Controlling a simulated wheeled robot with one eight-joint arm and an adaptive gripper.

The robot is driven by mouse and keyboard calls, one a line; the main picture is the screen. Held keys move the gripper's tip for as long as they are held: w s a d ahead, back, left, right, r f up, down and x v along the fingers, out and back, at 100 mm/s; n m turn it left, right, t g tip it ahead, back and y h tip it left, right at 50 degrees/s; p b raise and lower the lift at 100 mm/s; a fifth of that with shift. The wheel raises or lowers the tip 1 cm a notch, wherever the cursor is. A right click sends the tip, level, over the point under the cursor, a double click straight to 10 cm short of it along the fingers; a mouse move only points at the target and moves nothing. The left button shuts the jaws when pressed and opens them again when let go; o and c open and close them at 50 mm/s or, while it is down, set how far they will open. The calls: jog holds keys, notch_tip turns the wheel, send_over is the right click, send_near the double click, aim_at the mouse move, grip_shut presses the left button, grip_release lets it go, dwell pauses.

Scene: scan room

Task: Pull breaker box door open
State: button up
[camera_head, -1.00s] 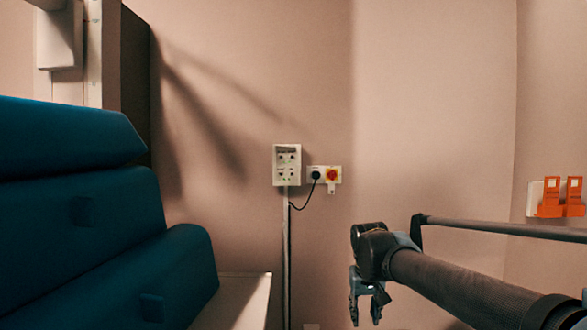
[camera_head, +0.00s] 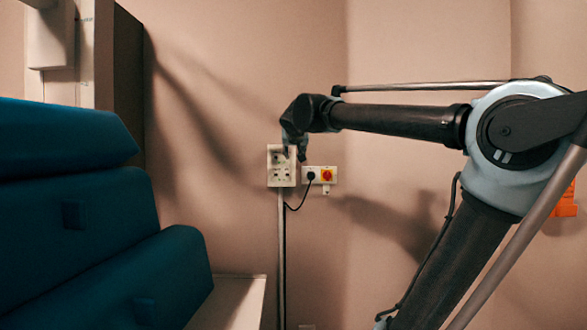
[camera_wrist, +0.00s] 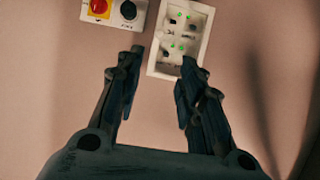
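A small white box (camera_head: 280,177) with dark sockets or switches is fixed to the far wall, and looks like the breaker box. It also shows in the wrist view (camera_wrist: 181,25), with green lights on its face. I cannot make out a separate door or whether one is open. My gripper (camera_head: 297,148) is raised in front of the box's upper part and hides some of it. In the wrist view my gripper (camera_wrist: 163,58) is open, its fingers spread with nothing between them. One fingertip overlaps the box's edge; contact cannot be told.
A plate with a red-and-yellow switch (camera_head: 327,175) and a black plug with a cable is beside the box. A blue cushioned seat (camera_head: 75,190) fills the left. Orange holders (camera_head: 566,200) are on the right wall.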

aim_at(294, 165)
jog(key=x, duration=1.6)
jog(key=shift+w+d+f, duration=0.1)
jog(key=shift+w+f, duration=0.2)
jog(key=shift+w, duration=0.05)
grip_shut()
